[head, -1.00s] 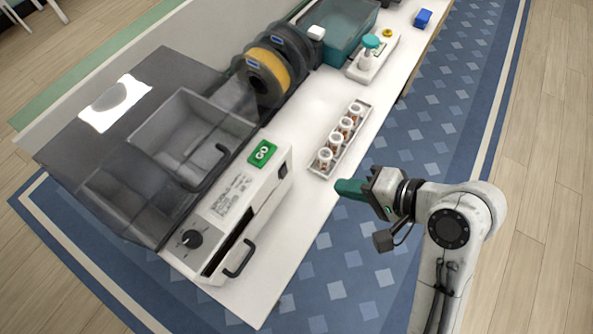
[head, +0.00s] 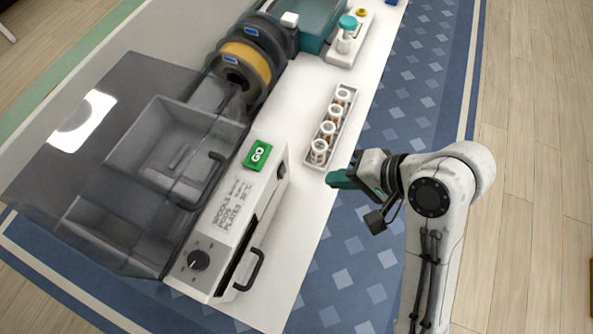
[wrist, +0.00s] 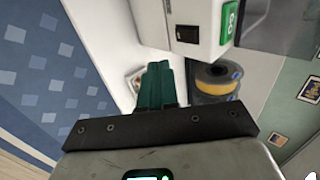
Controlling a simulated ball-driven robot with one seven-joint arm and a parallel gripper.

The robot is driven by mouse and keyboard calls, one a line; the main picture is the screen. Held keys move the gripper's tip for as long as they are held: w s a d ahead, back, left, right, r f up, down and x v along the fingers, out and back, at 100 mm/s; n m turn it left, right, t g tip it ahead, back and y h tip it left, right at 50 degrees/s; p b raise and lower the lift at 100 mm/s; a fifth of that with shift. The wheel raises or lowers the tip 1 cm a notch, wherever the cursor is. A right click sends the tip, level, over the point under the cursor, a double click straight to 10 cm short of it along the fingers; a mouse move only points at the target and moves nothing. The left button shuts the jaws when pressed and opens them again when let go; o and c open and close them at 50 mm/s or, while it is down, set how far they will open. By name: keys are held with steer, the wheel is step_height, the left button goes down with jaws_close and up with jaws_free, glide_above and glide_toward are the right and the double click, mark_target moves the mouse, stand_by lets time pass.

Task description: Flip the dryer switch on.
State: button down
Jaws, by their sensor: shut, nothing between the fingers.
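The dryer (head: 230,222) is a pale box with a dark see-through lid on the left of the bench. Its front has a label, a dark round knob (head: 199,260) and a black handle (head: 250,270). A dark rectangle, seemingly the switch (head: 282,170), is near the far end of this face; a black square in the wrist view (wrist: 187,34) looks like the same part. Its on or off position cannot be told. My gripper (head: 338,179) has teal fingers, shut and empty, by the bench's right edge, apart from the dryer. The fingers also show in the wrist view (wrist: 157,75).
A green GO block (head: 257,155) sits on the dryer's top. A tray of small cups (head: 345,118) stands near the gripper, by the bench edge. Spools (head: 243,65) and a teal bin (head: 312,22) are behind. Bare white bench (head: 298,125) lies between dryer and tray.

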mark_target(284, 172)
steer(key=w+a+f, duration=0.3)
steer(key=a+f, duration=0.2)
steer(key=a, duration=0.3)
steer(key=shift+f+p, duration=0.25)
steer(key=shift+p, duration=0.1)
steer(key=shift+a, duration=0.15)
steer(key=shift+r, duration=0.15)
steer(key=shift+r+p, duration=0.65)
steer(key=shift+p, duration=0.5)
